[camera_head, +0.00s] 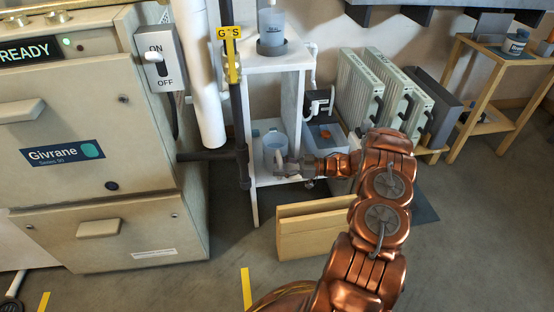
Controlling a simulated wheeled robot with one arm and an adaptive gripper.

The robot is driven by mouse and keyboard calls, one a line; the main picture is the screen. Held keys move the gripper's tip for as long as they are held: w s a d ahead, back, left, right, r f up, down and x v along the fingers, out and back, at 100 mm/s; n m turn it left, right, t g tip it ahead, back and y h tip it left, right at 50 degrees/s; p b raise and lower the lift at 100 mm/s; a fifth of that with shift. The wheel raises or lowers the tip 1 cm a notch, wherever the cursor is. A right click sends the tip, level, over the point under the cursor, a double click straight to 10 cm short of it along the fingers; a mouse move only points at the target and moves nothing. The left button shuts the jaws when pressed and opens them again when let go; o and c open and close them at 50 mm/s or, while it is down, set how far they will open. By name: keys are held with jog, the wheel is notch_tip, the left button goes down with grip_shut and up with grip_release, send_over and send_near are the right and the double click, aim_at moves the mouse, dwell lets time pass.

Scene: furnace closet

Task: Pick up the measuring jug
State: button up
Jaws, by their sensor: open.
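A translucent blue-grey jug (273,148) stands upright on the lower shelf of a white stand (290,104). It looks like the measuring jug, though no markings can be read. My gripper (285,165) is open at the end of my copper arm, at the jug's right side. The fingers overlap the jug's lower right part in the picture. I cannot tell whether they touch it or reach around it. The jug's right side is partly hidden by the gripper.
A similar blue-grey container (271,29) stands on the stand's top. A blue-grey bin (326,136) is right of the jug. A dark pipe (241,130) runs close on the left. A wooden box (312,228) sits on the floor below my arm. Grey radiator panels (362,90) stand behind right.

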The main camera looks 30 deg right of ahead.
grip_shut()
dwell(0.3)
dwell(0.4)
